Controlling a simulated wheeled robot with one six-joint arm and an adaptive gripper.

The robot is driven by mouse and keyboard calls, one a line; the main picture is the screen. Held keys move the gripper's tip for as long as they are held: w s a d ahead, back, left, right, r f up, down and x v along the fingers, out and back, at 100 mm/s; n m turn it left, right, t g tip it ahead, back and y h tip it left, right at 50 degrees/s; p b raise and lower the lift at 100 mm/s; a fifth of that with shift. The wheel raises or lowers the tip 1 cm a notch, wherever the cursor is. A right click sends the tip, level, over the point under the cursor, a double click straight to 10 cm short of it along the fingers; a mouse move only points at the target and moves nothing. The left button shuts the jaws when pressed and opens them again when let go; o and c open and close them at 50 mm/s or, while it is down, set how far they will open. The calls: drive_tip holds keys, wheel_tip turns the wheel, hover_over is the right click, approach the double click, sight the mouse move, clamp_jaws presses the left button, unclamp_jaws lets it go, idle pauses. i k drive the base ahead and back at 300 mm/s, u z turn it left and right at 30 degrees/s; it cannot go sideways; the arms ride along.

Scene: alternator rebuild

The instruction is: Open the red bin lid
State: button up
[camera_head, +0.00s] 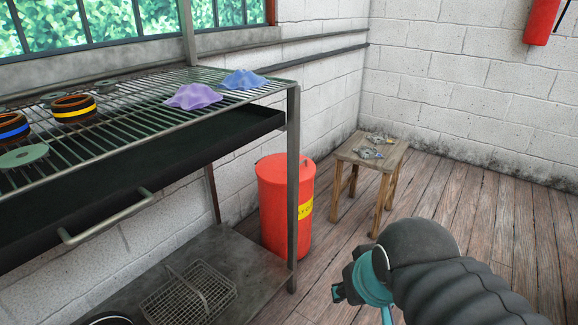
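The red bin (274,215) stands on the floor in the middle of the view, beyond the end of the metal shelf unit. It is a tall upright cylinder with a yellow label on its right side. Its red lid (283,164) looks shut on top. A shelf post hides part of the bin's right side. My gripper (362,304) is at the lower centre right, nearer the camera than the bin and apart from it. Its fingers are partly hidden and cut off by the bottom edge, so whether it is open cannot be told.
The wire shelf (130,112) at left holds purple (192,96) and blue (243,80) cloths and several ring-shaped parts. A wire basket (188,296) sits on the lower shelf. A wooden stool (346,152) with metal parts stands right of the bin. Wooden floor at right is clear.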

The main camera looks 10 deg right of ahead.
sight(272, 169)
drive_tip(key=k, duration=0.55)
drive_tip(key=z, duration=0.6)
drive_tip(key=i, duration=1.75)
drive_tip(key=u, duration=0.4)
